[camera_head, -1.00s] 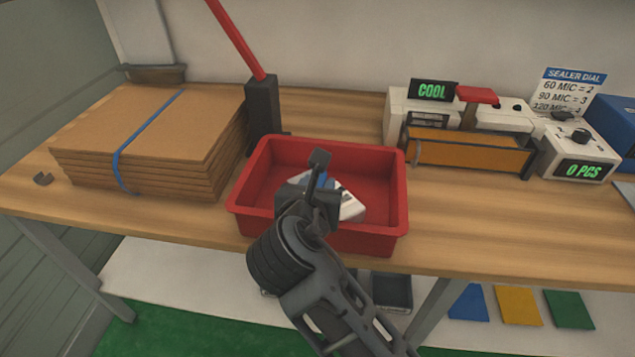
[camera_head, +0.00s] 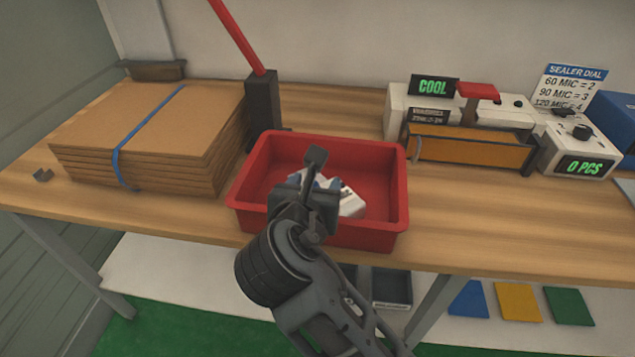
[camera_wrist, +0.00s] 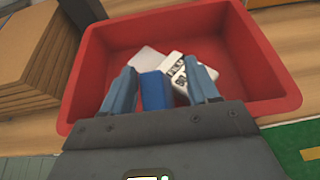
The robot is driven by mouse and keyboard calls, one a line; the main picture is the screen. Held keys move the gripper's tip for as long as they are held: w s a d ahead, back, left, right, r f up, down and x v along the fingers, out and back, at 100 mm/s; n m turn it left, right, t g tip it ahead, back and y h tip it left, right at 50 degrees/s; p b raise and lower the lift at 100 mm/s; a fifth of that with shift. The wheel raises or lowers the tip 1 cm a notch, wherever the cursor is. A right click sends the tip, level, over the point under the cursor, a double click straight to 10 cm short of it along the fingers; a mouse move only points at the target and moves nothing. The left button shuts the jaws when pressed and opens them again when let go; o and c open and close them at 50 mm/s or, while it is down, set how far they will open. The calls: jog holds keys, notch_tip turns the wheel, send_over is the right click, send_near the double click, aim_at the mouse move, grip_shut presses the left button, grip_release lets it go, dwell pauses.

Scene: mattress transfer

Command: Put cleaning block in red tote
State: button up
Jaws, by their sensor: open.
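The red tote (camera_head: 375,165) stands on the wooden bench, in the middle of the head view. Its red wall also shows in the wrist view (camera_wrist: 250,60). My gripper (camera_wrist: 161,82) is open over the tote's inside, its two blue-grey fingers apart. A blue block (camera_wrist: 155,92) lies in the tote and appears between the fingers in the wrist view. A white block with dark print (camera_wrist: 190,72) lies beside it, close to the right finger. A pale flat piece (camera_wrist: 149,60) lies behind them. I cannot tell for sure which is the cleaning block. My arm partly hides the contents in the head view.
A strapped cardboard stack (camera_head: 150,130) stands left of the tote. A dark post with a red lever (camera_head: 262,110) stands just behind it. A sealer (camera_head: 465,145) and a counter box (camera_head: 575,150) stand to the right. Bare bench lies between tote and sealer.

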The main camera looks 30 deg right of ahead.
jog(key=v, duration=0.9)
jog(key=s+d+f+m+t+y, duration=0.1)
jog(key=s+d+f+m+y, duration=0.1)
jog(key=s+f+m+y, duration=0.4)
jog(key=s+d+f+m+y, duration=0.1)
jog(key=s+d+f+m, duration=0.25)
jog(key=s+f, duration=0.45)
jog(key=s+d+r+m+t, duration=0.1)
jog(key=s+r+m, duration=0.4)
jog(key=s+m, duration=0.3)
jog(key=s+r+m+t+y, duration=0.1)
jog(key=s+r+m+t, duration=0.1)
jog(key=s+r+m, duration=0.3)
jog(key=s+m, duration=0.4)
jog(key=m, duration=0.2)
jog(key=shift+d, duration=0.4)
